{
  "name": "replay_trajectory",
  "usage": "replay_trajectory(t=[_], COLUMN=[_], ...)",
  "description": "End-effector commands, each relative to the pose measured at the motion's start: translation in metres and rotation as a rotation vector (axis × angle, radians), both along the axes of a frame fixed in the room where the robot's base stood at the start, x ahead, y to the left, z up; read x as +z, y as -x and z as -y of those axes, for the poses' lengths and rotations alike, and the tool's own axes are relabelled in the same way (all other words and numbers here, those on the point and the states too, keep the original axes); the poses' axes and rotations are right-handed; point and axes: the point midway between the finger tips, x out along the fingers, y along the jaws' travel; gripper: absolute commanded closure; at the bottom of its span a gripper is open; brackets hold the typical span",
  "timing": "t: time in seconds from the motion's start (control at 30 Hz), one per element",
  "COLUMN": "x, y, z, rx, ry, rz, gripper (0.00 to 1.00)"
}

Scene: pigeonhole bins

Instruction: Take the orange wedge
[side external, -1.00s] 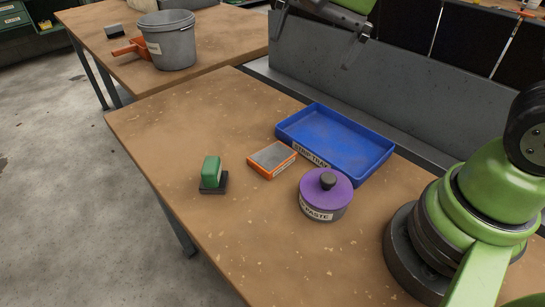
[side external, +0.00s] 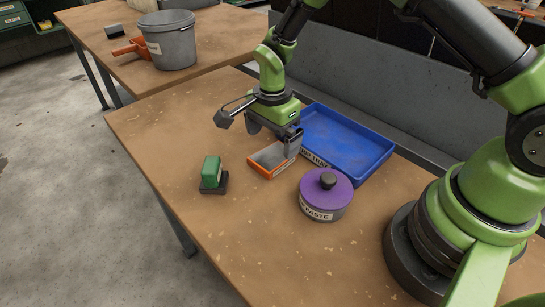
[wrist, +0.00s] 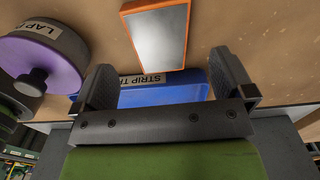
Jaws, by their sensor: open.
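The orange wedge (side external: 264,169) is a low block with orange sides and a grey top. It lies on the brown bench in front of the blue tray. In the wrist view the wedge (wrist: 158,36) shows beyond the fingertips, its grey face framed in orange. My gripper (side external: 273,138) is above the wedge, at its tray side, with the fingers pointing down. The fingers hide part of the wedge's top in the side view. In the wrist view my gripper (wrist: 168,82) has its two fingers wide apart with nothing held between them.
The blue strip tray (side external: 345,165) lies empty right behind the wedge. A purple-lidded paste tub (side external: 327,198) stands close to its right; a green-handled block (side external: 211,172) stands to its left. The bench front is clear. A grey bucket (side external: 172,52) stands on the other bench.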

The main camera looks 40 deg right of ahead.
Motion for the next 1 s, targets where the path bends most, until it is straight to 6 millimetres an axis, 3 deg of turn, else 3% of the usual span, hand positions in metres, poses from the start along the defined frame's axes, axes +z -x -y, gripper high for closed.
replay_trajectory(t=[0.3,0.6,0.9,1.0], x=[-0.045,-0.049,-0.049,-0.048], y=[-0.002,-0.002,-0.002,-0.003], z=[0.002,0.002,0.002,0.002], rx=[-0.001,0.0,0.0,0.0], ry=[-0.001,-0.001,-0.001,-0.001], rz=[-0.003,0.0,0.0,0.001], gripper=[0.0,0.0,0.69,0.72])
